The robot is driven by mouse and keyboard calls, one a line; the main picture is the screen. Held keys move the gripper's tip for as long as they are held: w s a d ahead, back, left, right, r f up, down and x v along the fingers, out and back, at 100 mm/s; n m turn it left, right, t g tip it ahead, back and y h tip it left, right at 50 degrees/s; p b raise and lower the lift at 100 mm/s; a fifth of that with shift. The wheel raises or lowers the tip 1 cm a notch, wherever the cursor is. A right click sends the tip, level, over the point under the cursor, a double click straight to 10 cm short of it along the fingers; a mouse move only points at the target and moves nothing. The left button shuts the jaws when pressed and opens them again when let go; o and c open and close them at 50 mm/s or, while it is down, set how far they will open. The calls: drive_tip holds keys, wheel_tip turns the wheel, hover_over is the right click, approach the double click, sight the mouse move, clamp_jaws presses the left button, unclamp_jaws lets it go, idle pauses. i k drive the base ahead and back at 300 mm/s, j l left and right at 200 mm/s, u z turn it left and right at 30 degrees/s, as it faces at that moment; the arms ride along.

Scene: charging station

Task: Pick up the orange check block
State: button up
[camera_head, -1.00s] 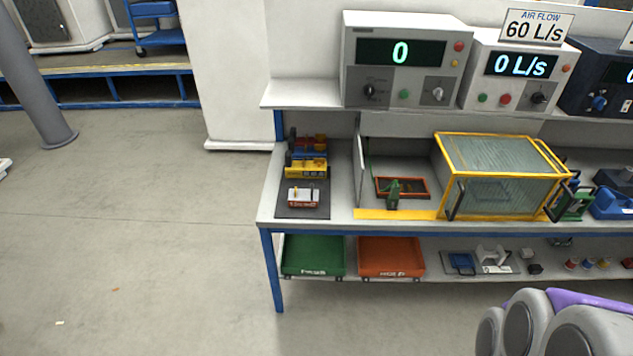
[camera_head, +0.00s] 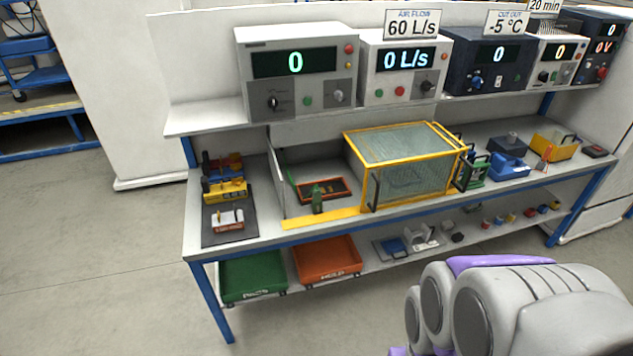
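On a dark mat (camera_head: 250,226) at the left end of the bench stands a small white block with an orange-red lower part (camera_head: 227,220). It may be the orange check block, but it is too small to be sure. Behind it on the mat are a yellow block (camera_head: 226,189) and red and blue pieces, partly overlapping. My gripper is not in view. Only a grey and purple part of my own body shows at the lower right, well apart from the mat.
A yellow-framed glass box (camera_head: 402,146) stands mid-bench, with an orange-red tray (camera_head: 337,196) and a green piece (camera_head: 317,199) left of it. Green (camera_head: 253,283) and orange (camera_head: 327,268) bins sit on the lower shelf. Floor left of the bench is clear.

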sight(229, 220)
drive_tip(key=i+j+z, duration=0.15)
drive_tip(key=i+j, duration=0.15)
drive_tip(key=j, duration=0.7)
drive_tip(key=i+j+z, duration=0.2)
drive_tip(key=j, duration=0.85)
drive_tip(key=i+j+z, duration=0.15)
drive_tip(key=j, duration=0.95)
drive_tip(key=i+j+z, duration=0.15)
drive_tip(key=j, duration=0.95)
drive_tip(key=i+j+z, duration=0.15)
drive_tip(key=j, duration=0.95)
drive_tip(key=k, duration=0.05)
